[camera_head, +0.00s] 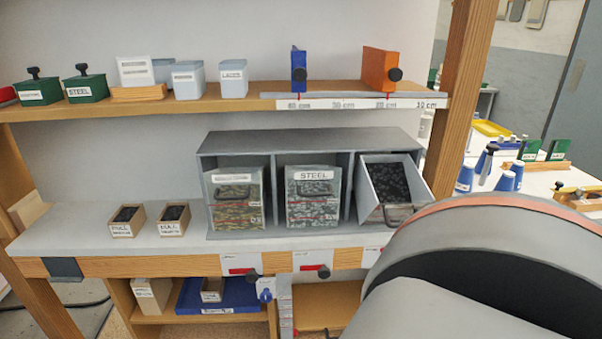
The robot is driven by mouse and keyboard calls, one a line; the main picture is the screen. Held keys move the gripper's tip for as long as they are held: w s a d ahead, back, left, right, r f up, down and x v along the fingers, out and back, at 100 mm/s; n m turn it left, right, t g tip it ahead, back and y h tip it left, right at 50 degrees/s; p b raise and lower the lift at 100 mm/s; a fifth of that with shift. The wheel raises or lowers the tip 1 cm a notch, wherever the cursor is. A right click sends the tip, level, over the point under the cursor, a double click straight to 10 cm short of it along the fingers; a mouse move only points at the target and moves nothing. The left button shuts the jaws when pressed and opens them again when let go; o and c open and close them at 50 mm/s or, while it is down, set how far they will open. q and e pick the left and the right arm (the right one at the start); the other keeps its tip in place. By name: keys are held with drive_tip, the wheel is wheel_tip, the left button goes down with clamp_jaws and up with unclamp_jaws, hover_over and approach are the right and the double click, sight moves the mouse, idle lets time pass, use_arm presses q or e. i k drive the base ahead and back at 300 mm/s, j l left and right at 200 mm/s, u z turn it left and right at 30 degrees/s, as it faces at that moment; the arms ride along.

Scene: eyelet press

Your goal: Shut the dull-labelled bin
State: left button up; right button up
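A grey cabinet (310,141) with three bays stands on the workbench. Its right bin (369,212) is tipped forward and open, showing dark pieces inside; its front label is not visible. The middle bin (313,212) is upright in its bay and labelled STEEL. The left bin (235,212) is also upright, with a label too small to read. Two small wooden boxes of dark pieces, a left box (126,231) and a right box (173,231), stand left of the cabinet with labels that seem to read DULL. Neither gripper is in view.
A large grey arm part of mine fills the lower right, close to the open bin. A shelf (255,101) above holds green boxes, pale containers, and a blue and an orange block. A wooden post (465,100) stands right of the cabinet. The bench's left front is clear.

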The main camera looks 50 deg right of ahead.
sight(389, 189)
drive_tip(key=z, duration=2.3)
